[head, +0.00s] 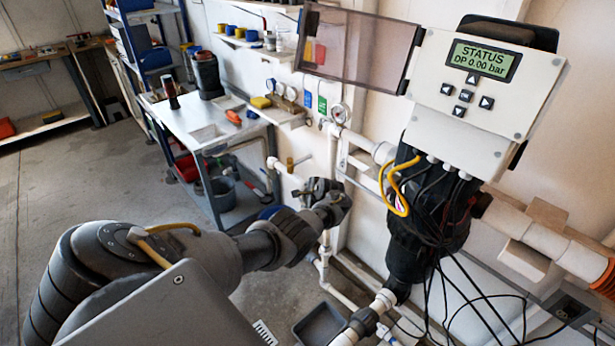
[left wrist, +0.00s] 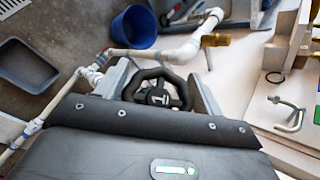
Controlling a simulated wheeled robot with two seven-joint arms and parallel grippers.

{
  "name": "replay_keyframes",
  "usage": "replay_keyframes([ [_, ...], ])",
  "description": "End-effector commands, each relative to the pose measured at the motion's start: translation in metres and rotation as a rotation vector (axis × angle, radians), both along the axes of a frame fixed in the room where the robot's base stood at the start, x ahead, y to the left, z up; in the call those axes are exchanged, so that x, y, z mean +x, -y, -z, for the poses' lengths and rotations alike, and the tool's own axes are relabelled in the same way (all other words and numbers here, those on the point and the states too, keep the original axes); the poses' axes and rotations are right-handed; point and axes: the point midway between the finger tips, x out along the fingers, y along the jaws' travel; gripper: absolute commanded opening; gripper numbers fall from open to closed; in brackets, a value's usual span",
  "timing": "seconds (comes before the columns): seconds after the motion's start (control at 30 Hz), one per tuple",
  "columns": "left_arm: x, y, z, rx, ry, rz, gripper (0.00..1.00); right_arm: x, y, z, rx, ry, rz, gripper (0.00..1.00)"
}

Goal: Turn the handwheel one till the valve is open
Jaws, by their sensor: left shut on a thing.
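Handwheel one (left wrist: 158,92) is a black wheel marked "1" on its hub, on white piping, in the left wrist view. My left gripper (left wrist: 158,82) has one grey finger on each side of the wheel and is shut on it. In the head view my left gripper (head: 325,198) reaches the pipes by the wall, and I cannot clearly make out the wheel there. The control box display (head: 483,60) reads "STATUS DP 0.00 bar". My right gripper is not in view.
The black reactor body (head: 405,240) with loose cables stands right of my left arm. White pipes (left wrist: 190,47) run close around the gripper. A blue bucket (left wrist: 134,27) and a grey tray (left wrist: 27,62) sit on the floor. A workbench (head: 195,122) stands behind; the floor at left is clear.

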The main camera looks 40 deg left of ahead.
Motion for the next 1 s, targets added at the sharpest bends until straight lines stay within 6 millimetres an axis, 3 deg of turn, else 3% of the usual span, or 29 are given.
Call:
replay_keyframes([
  [0.47,-0.005,0.004,0.009,-0.319,-0.028,-0.321,0.45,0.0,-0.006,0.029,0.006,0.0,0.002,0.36],
  [1.0,-0.008,0.012,0.014,-0.643,-0.056,-0.645,0.45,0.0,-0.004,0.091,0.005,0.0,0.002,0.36],
])
